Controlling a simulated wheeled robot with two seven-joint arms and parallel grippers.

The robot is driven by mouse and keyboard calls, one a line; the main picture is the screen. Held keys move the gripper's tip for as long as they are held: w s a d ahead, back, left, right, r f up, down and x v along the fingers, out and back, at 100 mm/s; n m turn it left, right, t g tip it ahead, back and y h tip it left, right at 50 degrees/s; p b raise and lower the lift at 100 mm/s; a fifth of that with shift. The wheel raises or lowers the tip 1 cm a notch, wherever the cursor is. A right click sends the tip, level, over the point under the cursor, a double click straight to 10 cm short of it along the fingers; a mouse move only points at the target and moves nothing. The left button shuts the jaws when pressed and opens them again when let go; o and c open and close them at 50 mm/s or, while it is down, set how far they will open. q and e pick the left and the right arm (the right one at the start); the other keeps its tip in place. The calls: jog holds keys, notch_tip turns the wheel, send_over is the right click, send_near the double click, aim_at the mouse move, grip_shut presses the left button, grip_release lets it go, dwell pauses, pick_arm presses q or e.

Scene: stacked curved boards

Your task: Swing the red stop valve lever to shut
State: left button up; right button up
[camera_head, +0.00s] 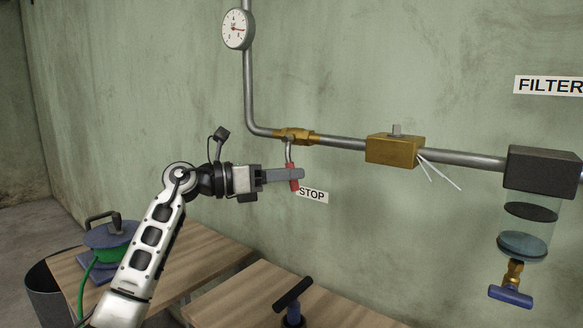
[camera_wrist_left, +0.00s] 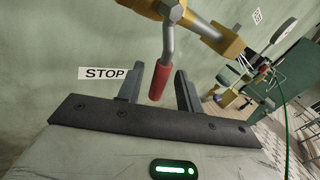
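The red stop valve lever (camera_head: 294,185) hangs down from the brass valve (camera_head: 295,135) on the wall pipe, with a grey stem and a red grip. The STOP label (camera_head: 312,195) is on the wall beside it. My left gripper (camera_head: 297,174) is at the lever, and its finger hides part of the red grip in the head view. In the left wrist view the fingers of my left gripper (camera_wrist_left: 160,85) are apart, with the red grip (camera_wrist_left: 160,80) between them and gaps on both sides. My right gripper is not in view.
The grey pipe (camera_head: 345,142) runs along the wall past a brass box (camera_head: 395,150) to a dark filter unit (camera_head: 541,170). A gauge (camera_head: 237,29) is at the top. Wooden tables (camera_head: 235,300) stand below, with a green hose reel (camera_head: 110,242) and a dark T-handle (camera_head: 293,292).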

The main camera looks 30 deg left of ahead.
pick_arm(q)
jog(key=shift+w+d, duration=0.4)
jog(key=shift+w, duration=0.05)
grip_shut()
jog(key=shift+a+f+m+g+y, duration=0.1)
jog(key=shift+a+m+g+y, duration=0.2)
jog(key=shift+a+m, duration=0.2)
jog(key=shift+w+a+m+g+y, duration=0.1)
jog(key=shift+a+m+g+y, duration=0.35)
jog(key=shift+m, duration=0.35)
grip_release()
jog(key=shift+a, duration=0.1)
